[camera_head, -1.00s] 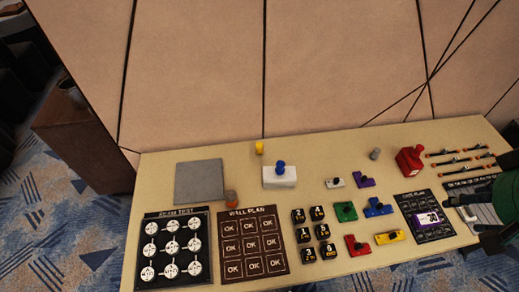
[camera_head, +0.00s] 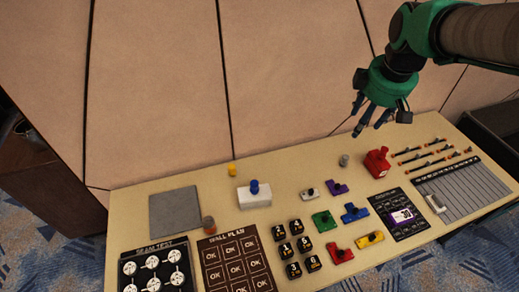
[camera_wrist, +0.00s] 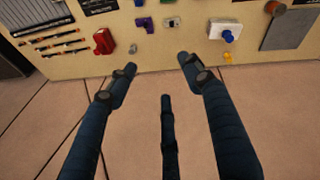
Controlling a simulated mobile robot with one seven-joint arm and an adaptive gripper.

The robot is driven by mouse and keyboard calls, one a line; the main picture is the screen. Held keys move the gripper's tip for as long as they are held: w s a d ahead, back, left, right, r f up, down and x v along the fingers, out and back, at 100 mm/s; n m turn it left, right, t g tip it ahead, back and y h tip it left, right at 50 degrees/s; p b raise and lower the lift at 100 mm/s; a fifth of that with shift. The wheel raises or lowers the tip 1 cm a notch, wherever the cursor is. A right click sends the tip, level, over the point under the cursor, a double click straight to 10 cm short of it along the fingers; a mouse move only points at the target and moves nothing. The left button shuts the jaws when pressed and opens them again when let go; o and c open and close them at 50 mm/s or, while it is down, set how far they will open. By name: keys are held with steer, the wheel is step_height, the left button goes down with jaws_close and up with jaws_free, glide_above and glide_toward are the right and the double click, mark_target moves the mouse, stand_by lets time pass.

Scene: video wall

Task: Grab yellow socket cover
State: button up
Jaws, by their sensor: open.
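Two yellow things lie on the table. One is a small yellow cylinder (camera_head: 232,170) at the back edge, behind a white block; it also shows in the wrist view (camera_wrist: 228,57). The other is a flat yellow piece (camera_head: 369,239) with a black knob, at the front right beside a red piece. I cannot tell which one is the socket cover. My gripper (camera_head: 372,122) is open and empty, raised above the back right of the table, well apart from both. In the wrist view its spread dark fingers (camera_wrist: 157,75) have nothing between them.
A white block with a blue knob (camera_head: 254,194), a grey plate (camera_head: 175,212), several black numbered cubes (camera_head: 295,247) and colored knobbed pieces (camera_head: 324,221) cover the table (camera_head: 130,205). A red container (camera_head: 377,163) stands under my gripper. A panelled wall (camera_head: 160,90) rises behind.

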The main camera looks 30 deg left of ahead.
steer(key=w+a+f+n+g, duration=0.1)
steer(key=w+a+f+n, duration=0.2)
steer(key=a, duration=0.4)
steer(key=w+a+f+n, duration=0.3)
steer(key=w+a+f, duration=0.1)
steer(key=a, duration=0.2)
steer(key=n+g+h+p, duration=0.1)
steer(key=n+g+p, duration=0.1)
steer(key=n, duration=1.3)
glide_above(231, 166)
step_height(231, 166, down, 32)
steer(key=shift+s+r, duration=0.15)
steer(key=shift+d, duration=0.1)
steer(key=shift+f+b, duration=0.4)
steer(key=shift+f, duration=3.9)
steer(key=shift+f, duration=0.1)
steer(key=shift+f, duration=2.5)
